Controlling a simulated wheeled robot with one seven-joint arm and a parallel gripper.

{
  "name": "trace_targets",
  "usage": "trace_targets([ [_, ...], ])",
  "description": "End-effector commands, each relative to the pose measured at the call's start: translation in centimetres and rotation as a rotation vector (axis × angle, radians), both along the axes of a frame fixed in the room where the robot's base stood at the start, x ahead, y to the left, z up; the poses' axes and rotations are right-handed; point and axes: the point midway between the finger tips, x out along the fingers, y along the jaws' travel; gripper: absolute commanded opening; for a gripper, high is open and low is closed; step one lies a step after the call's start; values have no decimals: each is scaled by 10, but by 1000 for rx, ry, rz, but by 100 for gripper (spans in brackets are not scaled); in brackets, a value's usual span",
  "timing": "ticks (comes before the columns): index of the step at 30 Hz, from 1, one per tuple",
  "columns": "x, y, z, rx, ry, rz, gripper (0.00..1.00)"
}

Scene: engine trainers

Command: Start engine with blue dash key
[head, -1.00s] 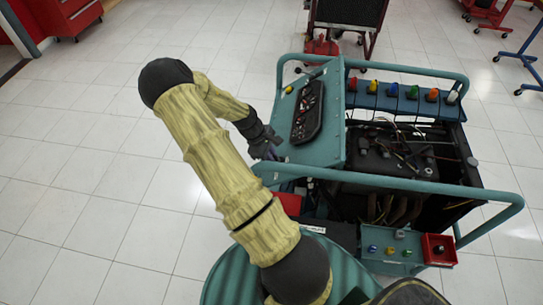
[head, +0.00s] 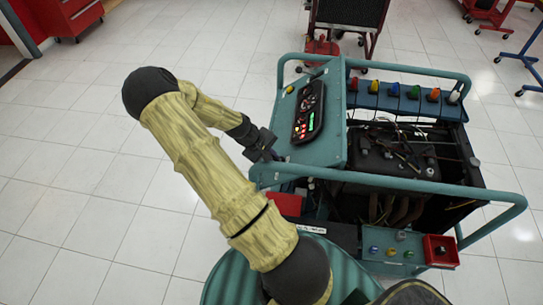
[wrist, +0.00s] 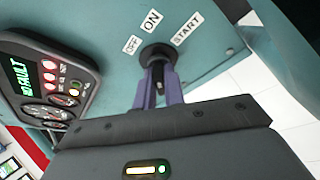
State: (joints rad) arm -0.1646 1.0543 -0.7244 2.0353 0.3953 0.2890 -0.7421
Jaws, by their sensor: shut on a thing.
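The dash panel (head: 322,140) is on the left end of the teal engine trainer. In the wrist view its key switch (wrist: 157,51) has OFF, ON and START labels around it. My gripper (wrist: 160,78) is at the switch, its two purplish fingers shut on a key (wrist: 158,84) between them. The key is mostly hidden, and I cannot make out its blue. ON lies nearly straight above the switch in the wrist view. In the head view my gripper (head: 266,153) is at the panel's lower left edge. The gauge cluster (wrist: 48,85) is lit, with red lamps and green text ending in "FAULT".
Teal guard rails (head: 400,185) run around the trainer. Several coloured caps (head: 412,92) line its back.

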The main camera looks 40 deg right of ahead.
Motion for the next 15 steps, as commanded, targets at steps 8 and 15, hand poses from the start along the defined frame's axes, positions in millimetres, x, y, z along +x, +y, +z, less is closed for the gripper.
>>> trace_targets([
  [8, 1, 0, 1, 0, -2, 2, 25],
  [15, 1, 0, 1, 1, -1, 3, 33],
])
